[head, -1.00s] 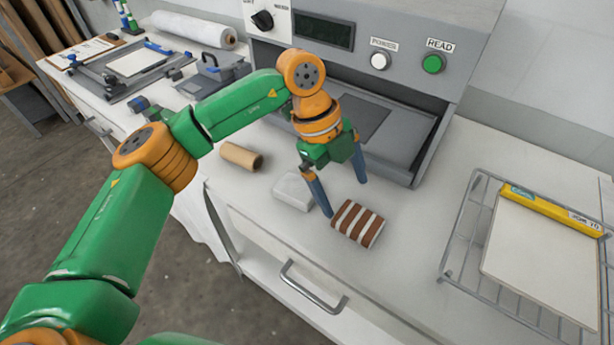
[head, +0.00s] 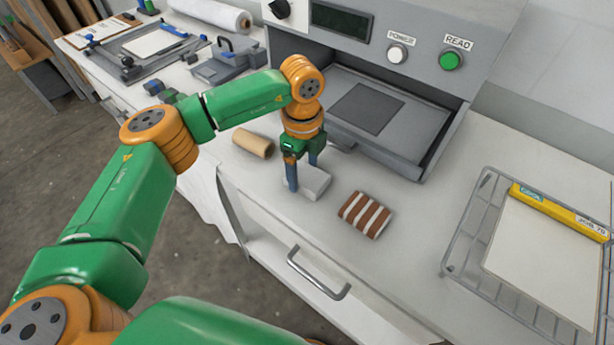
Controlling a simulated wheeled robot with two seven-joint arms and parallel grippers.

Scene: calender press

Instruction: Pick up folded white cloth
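The folded white cloth (head: 315,183) lies on the light worktop, left of a brown-and-white striped pad (head: 365,214). My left gripper (head: 302,174) points down at it, with one finger at its near left side and the other behind it. The fingers are close together and look shut on the cloth; the far fingertip is hidden behind it. The cloth appears to be still at worktop level, with no clear gap beneath it. My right gripper is not in view.
A tan roll (head: 253,143) lies just left of the cloth. The grey press (head: 420,75) with its open bed stands behind. A wire rack (head: 470,225) with a pale board is at the right. The worktop's front edge and a drawer handle (head: 318,276) are near.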

